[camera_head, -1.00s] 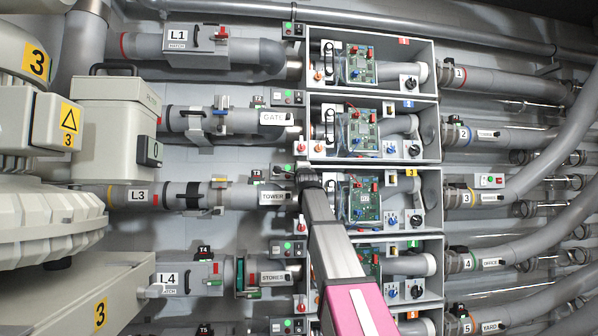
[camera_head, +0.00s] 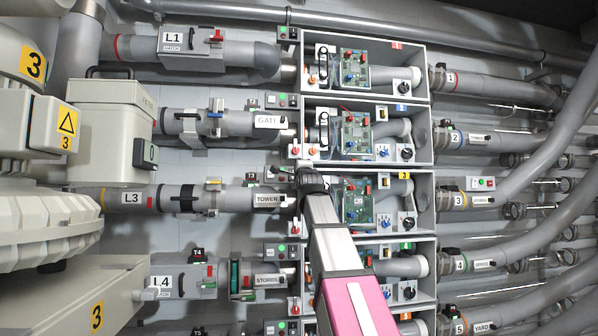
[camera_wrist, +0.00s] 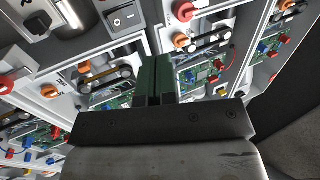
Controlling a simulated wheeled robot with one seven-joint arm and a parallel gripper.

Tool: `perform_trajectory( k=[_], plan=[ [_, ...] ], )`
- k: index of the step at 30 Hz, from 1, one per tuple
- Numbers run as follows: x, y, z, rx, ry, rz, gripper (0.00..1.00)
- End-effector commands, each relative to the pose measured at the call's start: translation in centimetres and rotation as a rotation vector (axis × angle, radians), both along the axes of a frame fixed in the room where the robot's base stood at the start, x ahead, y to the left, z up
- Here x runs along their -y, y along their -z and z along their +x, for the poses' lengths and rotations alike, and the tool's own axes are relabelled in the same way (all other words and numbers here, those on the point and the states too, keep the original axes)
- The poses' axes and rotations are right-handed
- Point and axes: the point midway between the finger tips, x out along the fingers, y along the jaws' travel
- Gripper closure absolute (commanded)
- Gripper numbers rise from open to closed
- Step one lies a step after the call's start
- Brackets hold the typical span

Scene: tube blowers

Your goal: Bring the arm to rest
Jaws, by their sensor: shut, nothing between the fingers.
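My arm rises from the bottom of the head view, and its dark end (camera_head: 311,180) is in front of the left part of the third open box (camera_head: 431,205), in the L3 TOWER row. The fingers cannot be made out there. In the wrist view my gripper (camera_wrist: 157,62) shows as two dark green fingers closed together with nothing between them. Beyond the fingertips are the boxes with green circuit boards (camera_wrist: 198,75), seen tilted. I cannot tell the exact gap, but no contact shows. Part of the third box is hidden behind my arm.
A column of open boxes with knobs and boards stands in the middle. Grey tubes labelled L1 (camera_head: 173,37), L3 and L4 run in from the left, and numbered tubes leave right. Large beige housings (camera_head: 112,140) crowd the left side. A thick curved pipe (camera_head: 562,140) crosses the right.

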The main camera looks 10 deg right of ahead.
Motion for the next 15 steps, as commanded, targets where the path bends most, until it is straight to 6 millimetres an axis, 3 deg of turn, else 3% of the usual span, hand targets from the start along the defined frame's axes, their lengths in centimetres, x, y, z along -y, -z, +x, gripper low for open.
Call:
perform_trajectory(
  k=[10,13,15],
  plan=[
    [0.0,0.4,0.1,-0.006,0.001,-0.004,1.0],
    [0.0,2.3,0.7,-0.042,0.009,-0.03,1.0],
    [0.0,4.9,1.5,-0.088,0.019,-0.065,1.0]
  ],
)
